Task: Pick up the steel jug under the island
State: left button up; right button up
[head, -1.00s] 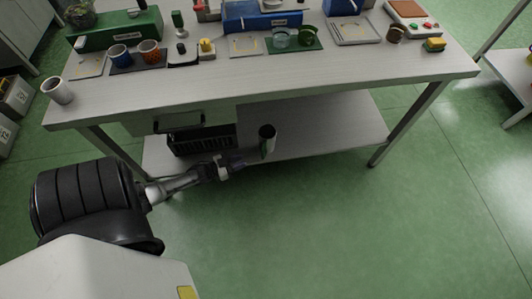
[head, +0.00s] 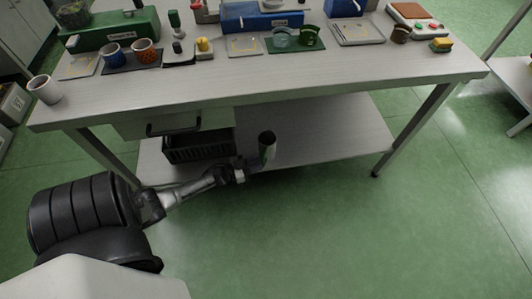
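The steel jug (head: 267,150) stands upright on the low shelf (head: 335,130) under the island (head: 300,82), near the shelf's front edge. Its dark open mouth faces up and its side reflects green. My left arm reaches in from the lower left, low in front of the shelf. My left gripper (head: 251,168) is at the jug's lower left side, very close to it. The fingers are small and dark, so I cannot tell whether they touch the jug or how wide they are. My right gripper is not in view.
A dark crate (head: 199,145) stands on the shelf left of the jug, below a drawer (head: 172,122) with a dark handle. The shelf right of the jug is bare. A white cup (head: 45,90) stands on the top's left end. The green floor in front is clear.

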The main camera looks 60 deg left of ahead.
pick_arm(q)
jog(key=w+b, duration=0.2)
jog(key=w, duration=0.1)
jog(key=w+b, duration=0.1)
jog(key=w, duration=0.1)
jog(key=shift+d, duration=0.3)
jog(key=shift+c, duration=0.2)
grip_shut()
jog(key=shift+r, duration=0.1)
